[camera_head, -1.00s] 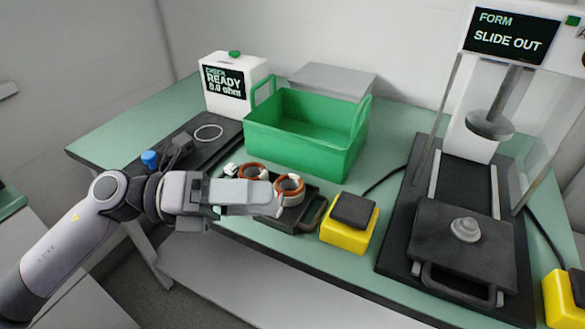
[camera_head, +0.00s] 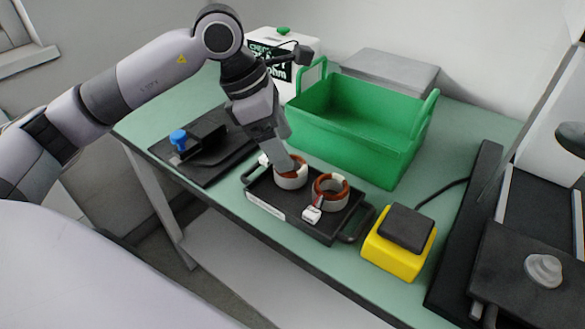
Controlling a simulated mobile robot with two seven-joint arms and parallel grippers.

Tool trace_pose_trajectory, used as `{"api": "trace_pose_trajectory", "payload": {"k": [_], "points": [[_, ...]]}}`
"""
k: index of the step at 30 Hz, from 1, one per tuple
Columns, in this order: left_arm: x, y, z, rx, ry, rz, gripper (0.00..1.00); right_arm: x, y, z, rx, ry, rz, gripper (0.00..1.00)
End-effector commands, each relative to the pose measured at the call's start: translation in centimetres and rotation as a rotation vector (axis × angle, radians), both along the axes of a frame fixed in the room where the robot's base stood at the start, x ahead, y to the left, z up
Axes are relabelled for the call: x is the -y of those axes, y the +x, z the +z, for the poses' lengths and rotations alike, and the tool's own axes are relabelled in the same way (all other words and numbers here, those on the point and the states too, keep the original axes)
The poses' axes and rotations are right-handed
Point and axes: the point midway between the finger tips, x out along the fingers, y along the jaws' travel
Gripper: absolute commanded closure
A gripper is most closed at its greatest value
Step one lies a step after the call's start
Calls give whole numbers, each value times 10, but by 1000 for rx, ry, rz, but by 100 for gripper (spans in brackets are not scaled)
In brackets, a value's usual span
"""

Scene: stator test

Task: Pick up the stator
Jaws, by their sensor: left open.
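Two stators, white rings with copper-brown windings, stand in a black tray (camera_head: 310,227) with handles near the table's front edge. The left stator (camera_head: 291,176) is right under my left gripper (camera_head: 290,166); the right stator (camera_head: 330,193) stands beside it, with a small white connector at its front. My left gripper points down, its fingers at the left stator's top and partly covering it. It is open; whether a finger touches the ring cannot be told. My right gripper is not in view.
A green bin (camera_head: 355,130) stands behind the tray. A yellow block with a black top (camera_head: 400,245) is to its right, and a black fixture with a blue knob (camera_head: 205,145) to its left. A press with a black plate (camera_head: 535,275) is at far right.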

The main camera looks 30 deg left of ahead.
Motion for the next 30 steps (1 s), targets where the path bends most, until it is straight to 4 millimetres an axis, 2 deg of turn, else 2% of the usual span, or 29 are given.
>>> {"api": "trace_pose_trajectory", "payload": {"k": [6, 9, 18, 23, 24, 30], "points": [[5, 3, -34, -4, -2, -2, 22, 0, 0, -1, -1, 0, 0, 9], [9, 5, -44, -3, -3, -2, 22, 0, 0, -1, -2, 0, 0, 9], [10, 7, -48, -1, -3, -1, 22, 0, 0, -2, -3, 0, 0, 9], [10, 7, -48, -1, -3, -1, 74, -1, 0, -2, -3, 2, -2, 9], [10, 7, -47, 1, -4, 0, 80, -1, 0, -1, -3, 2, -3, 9], [11, 7, -46, 2, -5, -1, 80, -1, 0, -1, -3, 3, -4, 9]]}}
